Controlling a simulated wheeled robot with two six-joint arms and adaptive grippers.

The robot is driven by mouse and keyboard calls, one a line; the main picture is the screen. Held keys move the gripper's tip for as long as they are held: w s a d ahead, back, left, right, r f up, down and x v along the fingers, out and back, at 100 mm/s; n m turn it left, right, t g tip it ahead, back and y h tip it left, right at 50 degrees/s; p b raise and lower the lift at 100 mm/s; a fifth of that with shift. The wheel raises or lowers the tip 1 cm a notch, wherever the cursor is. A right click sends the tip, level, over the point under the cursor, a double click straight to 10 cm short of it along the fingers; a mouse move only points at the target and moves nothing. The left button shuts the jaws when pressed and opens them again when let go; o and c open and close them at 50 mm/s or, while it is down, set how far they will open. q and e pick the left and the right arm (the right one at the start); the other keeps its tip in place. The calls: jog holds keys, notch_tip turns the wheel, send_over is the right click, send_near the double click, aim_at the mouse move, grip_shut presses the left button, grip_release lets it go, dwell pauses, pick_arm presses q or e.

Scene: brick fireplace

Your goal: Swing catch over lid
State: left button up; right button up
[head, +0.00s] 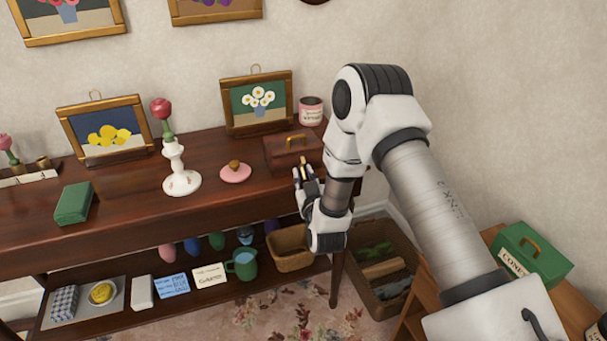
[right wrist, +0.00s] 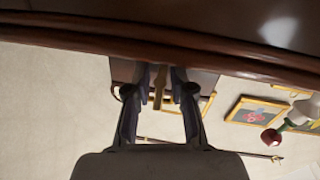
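A small brown wooden box (head: 284,152) with a brass handle on its lid sits at the right end of the dark sideboard. A brass catch (head: 303,161) shows at its front; in the right wrist view the catch (right wrist: 159,86) hangs between my fingertips. My right gripper (head: 303,175) is at the front of the box. In the right wrist view its two dark fingers (right wrist: 160,82) stand apart, one on each side of the catch, with gaps showing. The box (right wrist: 205,80) is partly hidden behind the fingers and the sideboard edge there. My left gripper is not in view.
A wicker basket (head: 290,248) is below. A green box (head: 530,254) stands at the right.

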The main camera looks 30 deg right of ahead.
aim_at(304, 164)
grip_shut()
jog(key=shift+r+p, duration=0.3)
jog(key=shift+p, duration=0.4)
notch_tip(304, 164, up, 3)
jog(key=g+y+p, duration=0.1)
jog(key=g+p, duration=0.2)
jog(key=p, duration=0.3)
jog(key=g+y+p, duration=0.1)
jog(key=g+p, duration=0.2)
jog(key=p, duration=0.4)
jog(key=shift+w+n+g, duration=0.15)
jog(key=shift+n+g, duration=0.15)
jog(key=shift+f+g+p, duration=0.15)
jog(key=shift+g+p, duration=0.35)
jog(key=shift+p, duration=0.3)
